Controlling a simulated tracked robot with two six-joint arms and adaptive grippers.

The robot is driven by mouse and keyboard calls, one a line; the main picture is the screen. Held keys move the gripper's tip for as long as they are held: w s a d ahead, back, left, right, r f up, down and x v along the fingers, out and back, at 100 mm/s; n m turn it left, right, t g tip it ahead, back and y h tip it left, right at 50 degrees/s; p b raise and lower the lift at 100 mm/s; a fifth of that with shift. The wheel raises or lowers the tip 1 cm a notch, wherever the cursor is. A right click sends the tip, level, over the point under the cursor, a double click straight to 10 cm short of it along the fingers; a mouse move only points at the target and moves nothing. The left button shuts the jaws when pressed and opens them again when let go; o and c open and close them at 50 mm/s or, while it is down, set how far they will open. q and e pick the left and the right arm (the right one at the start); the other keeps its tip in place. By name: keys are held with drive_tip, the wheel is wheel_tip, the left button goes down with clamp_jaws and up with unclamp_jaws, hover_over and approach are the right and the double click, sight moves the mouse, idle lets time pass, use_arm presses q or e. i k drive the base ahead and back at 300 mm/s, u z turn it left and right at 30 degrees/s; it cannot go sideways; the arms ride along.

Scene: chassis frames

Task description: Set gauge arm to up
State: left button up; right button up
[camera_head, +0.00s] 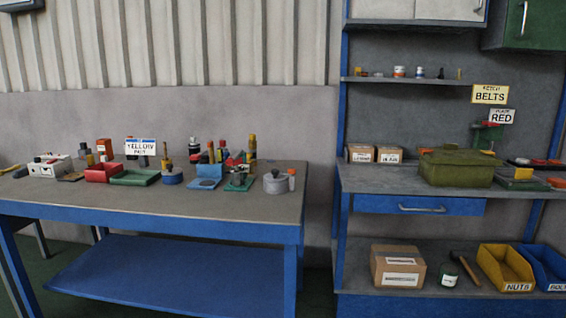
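I cannot make out for certain which item is the gauge arm. Many small devices stand on the blue-framed table (235,216) at the left, too small to read in detail. Among them are a white box with knobs (48,167), a red box (103,172), a blue round-based item with a short upright (172,176), a light blue square-based item (204,184), a green-based item (239,184) and a grey round pot with a knob (276,184).
A blue-framed workbench (400,180) stands at the right, with an olive box (455,167) on it. Its lower shelf bears a cardboard box (397,266), a hammer (466,268) and a yellow bin (505,267). The front strip of the left table is clear.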

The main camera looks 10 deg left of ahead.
sight(230, 162)
drive_tip(key=u, duration=0.25)
drive_tip(key=i, duration=0.2)
drive_tip(key=z, duration=1.9)
drive_tip(key=k, duration=1.15)
drive_tip(key=u, duration=0.9)
drive_tip(key=i, duration=1.25)
drive_tip(key=u, duration=0.55)
